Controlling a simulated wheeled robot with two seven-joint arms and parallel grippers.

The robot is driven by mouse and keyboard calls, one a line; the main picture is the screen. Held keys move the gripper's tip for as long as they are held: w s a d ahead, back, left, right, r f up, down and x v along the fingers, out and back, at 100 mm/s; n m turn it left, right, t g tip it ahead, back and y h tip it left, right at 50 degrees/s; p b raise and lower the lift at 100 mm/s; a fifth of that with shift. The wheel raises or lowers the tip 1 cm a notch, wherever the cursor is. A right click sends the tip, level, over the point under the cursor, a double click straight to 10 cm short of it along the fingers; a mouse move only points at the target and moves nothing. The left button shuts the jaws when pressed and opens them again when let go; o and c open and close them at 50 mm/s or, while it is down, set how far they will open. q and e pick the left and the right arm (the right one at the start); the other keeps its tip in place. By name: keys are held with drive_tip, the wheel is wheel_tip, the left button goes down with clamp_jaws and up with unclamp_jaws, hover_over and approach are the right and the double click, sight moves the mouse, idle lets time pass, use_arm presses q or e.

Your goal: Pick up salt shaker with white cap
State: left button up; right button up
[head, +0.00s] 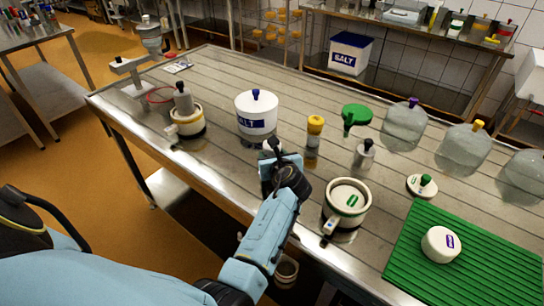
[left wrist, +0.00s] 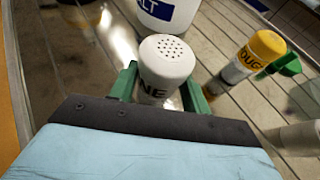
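The salt shaker with the white cap (left wrist: 167,62) has a perforated top and dark letters ending in "NE" on its side. The shaker's base is hidden. My right gripper is not in view.
A white salt tub (head: 256,118) stands just behind the shaker. A yellow-capped shaker (head: 315,128) and a grey-topped shaker (head: 364,153) stand to the right. A white pot (head: 347,203) and a green mat (head: 430,275) are nearer right. Bare steel table (head: 225,175) lies left of my gripper.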

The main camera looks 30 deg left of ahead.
use_arm(q)
drive_tip(key=c, duration=0.5)
wheel_tip(320, 180, up, 10)
drive_tip(key=p, duration=0.3)
